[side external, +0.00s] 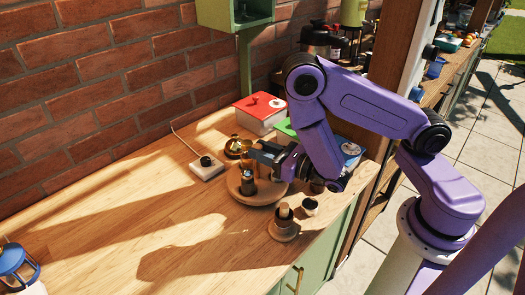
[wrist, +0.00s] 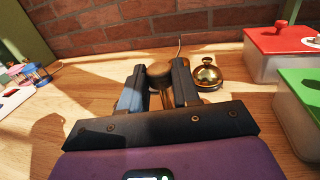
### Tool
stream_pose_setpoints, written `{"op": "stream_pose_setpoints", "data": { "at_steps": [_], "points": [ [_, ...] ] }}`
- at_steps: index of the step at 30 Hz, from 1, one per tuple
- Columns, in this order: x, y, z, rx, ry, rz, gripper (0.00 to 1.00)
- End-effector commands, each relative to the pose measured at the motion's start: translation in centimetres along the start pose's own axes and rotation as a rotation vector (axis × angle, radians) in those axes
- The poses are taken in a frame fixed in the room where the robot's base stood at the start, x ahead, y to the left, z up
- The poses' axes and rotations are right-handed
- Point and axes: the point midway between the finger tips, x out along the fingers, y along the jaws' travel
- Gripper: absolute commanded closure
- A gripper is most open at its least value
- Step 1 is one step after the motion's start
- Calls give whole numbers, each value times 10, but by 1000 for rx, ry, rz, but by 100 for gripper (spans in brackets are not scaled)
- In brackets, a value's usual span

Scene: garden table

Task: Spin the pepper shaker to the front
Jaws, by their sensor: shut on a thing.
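A round wooden turntable (side external: 263,199) stands on the wooden worktop below my gripper (side external: 256,160). A small dark shaker-like item (side external: 248,187) shows on it, just under my fingers. In the wrist view my gripper (wrist: 159,84) is shut on a dark brown, round-topped thing (wrist: 160,71), with one finger on each side of it. I cannot tell for sure that this is the pepper shaker. My fingers and wrist hide much of the turntable, and its other contents are hard to make out.
A red-lidded box (side external: 262,112) and a green-lidded box (wrist: 306,112) stand beyond. The left worktop is mostly clear.

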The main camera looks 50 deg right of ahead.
Motion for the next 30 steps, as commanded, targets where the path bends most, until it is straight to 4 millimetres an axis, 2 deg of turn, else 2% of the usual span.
{"op": "stream_pose_setpoints", "data": {
  "at_steps": [18,19,21,30],
  "points": [
    [0,0,0,-2,-1,24,100],
    [0,0,0,-2,-1,24,66],
    [0,0,0,-2,-1,24,43],
    [0,0,0,-1,-1,23,43]
  ]
}}
